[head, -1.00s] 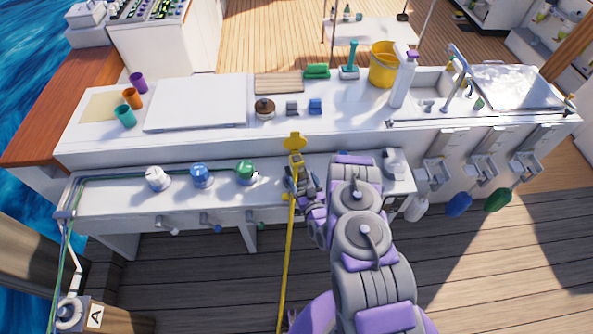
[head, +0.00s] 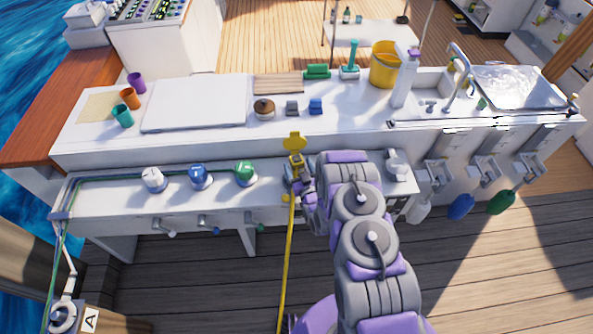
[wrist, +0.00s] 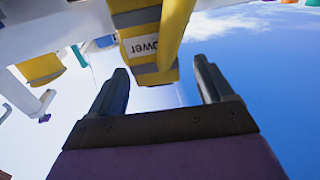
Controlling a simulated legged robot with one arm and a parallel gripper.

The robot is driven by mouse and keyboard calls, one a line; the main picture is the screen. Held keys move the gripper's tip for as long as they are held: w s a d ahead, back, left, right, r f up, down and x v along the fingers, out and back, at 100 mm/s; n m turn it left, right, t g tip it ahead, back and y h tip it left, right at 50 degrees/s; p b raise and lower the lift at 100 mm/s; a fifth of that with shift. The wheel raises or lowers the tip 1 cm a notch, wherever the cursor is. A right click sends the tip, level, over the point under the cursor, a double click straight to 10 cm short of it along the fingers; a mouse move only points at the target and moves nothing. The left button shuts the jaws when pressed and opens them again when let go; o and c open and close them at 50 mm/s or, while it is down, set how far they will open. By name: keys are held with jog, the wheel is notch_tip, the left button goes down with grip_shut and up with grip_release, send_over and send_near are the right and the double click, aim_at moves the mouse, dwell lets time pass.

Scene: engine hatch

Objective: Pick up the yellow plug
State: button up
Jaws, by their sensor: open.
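The yellow plug (head: 297,164) stands at the front counter, just below a round yellow cap (head: 294,141), with a yellow cable running down toward the deck.
White, blue and green connectors (head: 198,176) stand on the lower ledge to the left. A grey fitting (head: 397,164) is to the right. The upper counter holds a white board (head: 197,102), a yellow bucket (head: 384,65), a bottle and a sink. Handles (head: 460,207) hang along the front right.

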aim_at(295, 156)
jog(key=b+x, duration=0.1)
jog(key=x, duration=0.4)
jog(key=shift+w+d, duration=0.1)
grip_shut()
dwell(0.7)
